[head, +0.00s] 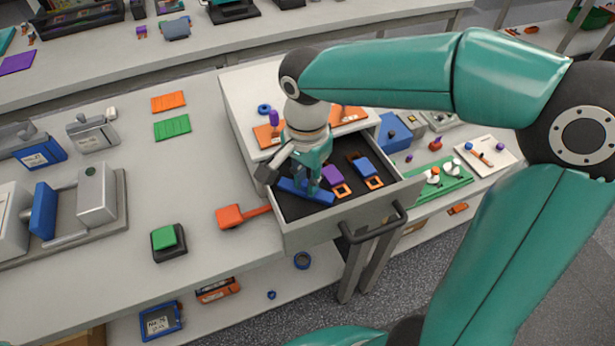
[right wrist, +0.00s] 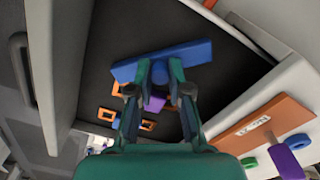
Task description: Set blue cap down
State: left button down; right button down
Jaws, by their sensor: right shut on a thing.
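The blue cap (head: 306,191) is a long flat blue bar in the open drawer (head: 340,226), at its left front part. It also shows in the right wrist view (right wrist: 194,53), lying across the fingertips. My right gripper (head: 306,181) reaches down into the drawer and is shut on the blue cap. In the right wrist view, the fingertips (right wrist: 160,72) meet the middle of the bar. I cannot tell whether the bar touches the drawer floor. My left gripper is not in view.
A purple piece (head: 333,175) and a blue piece (head: 364,167), both with orange ends, lie in the drawer to the right. An orange-handled tool (head: 230,216) lies left of the drawer. A green button (head: 165,237) stands further left.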

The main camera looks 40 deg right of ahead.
jog(key=shift+f, duration=0.2)
jog(key=c, duration=1.1)
grip_release()
jog(key=shift+r, duration=0.1)
jog(key=shift+r, duration=0.1)
jog(key=shift+r, duration=0.25)
notch_tip(320, 180, up, 12)
jog(key=p, duration=0.1)
jog(key=shift+f, duration=0.2)
